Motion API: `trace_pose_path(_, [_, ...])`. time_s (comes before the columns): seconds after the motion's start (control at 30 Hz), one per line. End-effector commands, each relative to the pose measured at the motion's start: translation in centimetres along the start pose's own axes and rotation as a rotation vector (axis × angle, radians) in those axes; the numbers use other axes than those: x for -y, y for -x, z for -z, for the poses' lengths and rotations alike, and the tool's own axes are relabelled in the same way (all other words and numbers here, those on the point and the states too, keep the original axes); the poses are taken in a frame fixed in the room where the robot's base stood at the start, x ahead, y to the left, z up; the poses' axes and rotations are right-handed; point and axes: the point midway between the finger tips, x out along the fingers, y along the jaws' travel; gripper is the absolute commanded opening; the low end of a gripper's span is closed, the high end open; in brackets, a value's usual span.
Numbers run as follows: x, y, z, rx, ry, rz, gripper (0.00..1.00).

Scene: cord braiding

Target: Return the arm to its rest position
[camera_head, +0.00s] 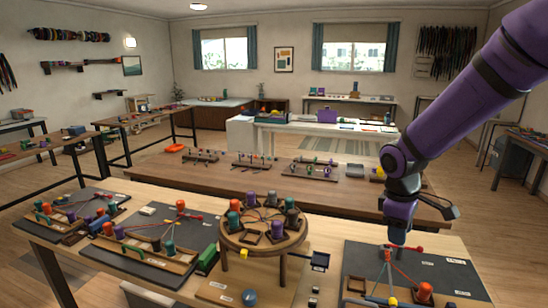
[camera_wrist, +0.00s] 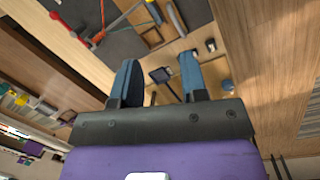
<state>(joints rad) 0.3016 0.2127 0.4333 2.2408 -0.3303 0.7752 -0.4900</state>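My purple arm reaches in from the upper right in the head view, pointing down. My gripper (camera_head: 397,236) is over the far part of the right-hand dark mat (camera_head: 458,278). In the wrist view my gripper (camera_wrist: 157,62) shows two blue fingers spread apart, with nothing held between them. Below it on the mat is a red-ended stand (camera_head: 388,262) with pale cords; I cannot tell from the head view how far the gripper is above it. In the wrist view a red rod (camera_wrist: 100,36) lies beyond the left finger.
A round wooden braiding stand (camera_head: 263,238) with coloured bobbins stands left of my arm. Two more dark mats with bobbin racks (camera_head: 150,240) lie further left. An orange-red bobbin (camera_head: 424,291) sits at the right mat's front. A long table (camera_head: 290,180) with small racks is behind.

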Motion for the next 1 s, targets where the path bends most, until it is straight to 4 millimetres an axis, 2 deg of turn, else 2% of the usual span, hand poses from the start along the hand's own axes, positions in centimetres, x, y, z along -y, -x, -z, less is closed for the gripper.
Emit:
trace_pose_path(0.03, [0.4,1.4,-0.8,-0.006,-0.036,-0.025,0.40])
trace_pose_path(0.2, [1.9,5.4,-3.4,-0.036,-0.179,-0.085,0.40])
trace_pose_path(0.5, [5.7,11.3,-8.2,-0.145,-0.428,-0.152,0.40])
trace_pose_path(0.8, [10.2,15.3,-13.1,-0.312,-0.663,-0.155,0.40])
trace_pose_path(1.0, [13.1,16.7,-16.0,-0.432,-0.794,-0.117,0.40])
